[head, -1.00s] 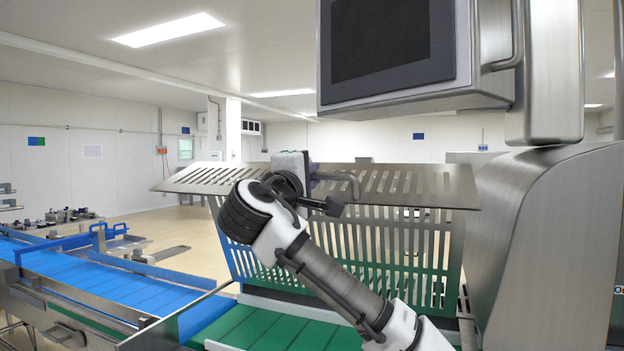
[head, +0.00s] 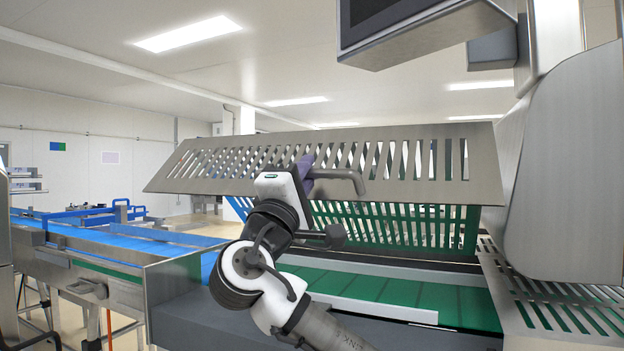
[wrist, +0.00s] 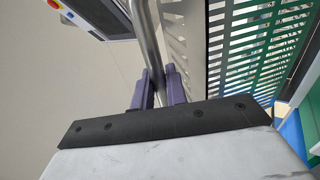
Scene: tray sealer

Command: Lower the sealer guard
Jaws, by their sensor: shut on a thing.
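The sealer guard (head: 482,165) is a slotted steel panel hinged over the green conveyor. In the head view its front panel slopes down toward me, and a second slotted panel hangs behind and below it. A curved steel handle (head: 347,177) sticks out from the front panel. My gripper (head: 307,166) is at the left part of this handle, its purple fingers partly hidden by the wrist. In the wrist view, my gripper (wrist: 161,86) is shut with one finger on each side of the handle bar (wrist: 149,40). The guard's slotted panels show to the right of the bar.
The green belt (head: 390,290) runs under the guard, with an open gap above it. A steel machine housing (head: 575,170) stands at the right. A screen box (head: 420,30) hangs above. A blue conveyor (head: 130,255) lies at the left.

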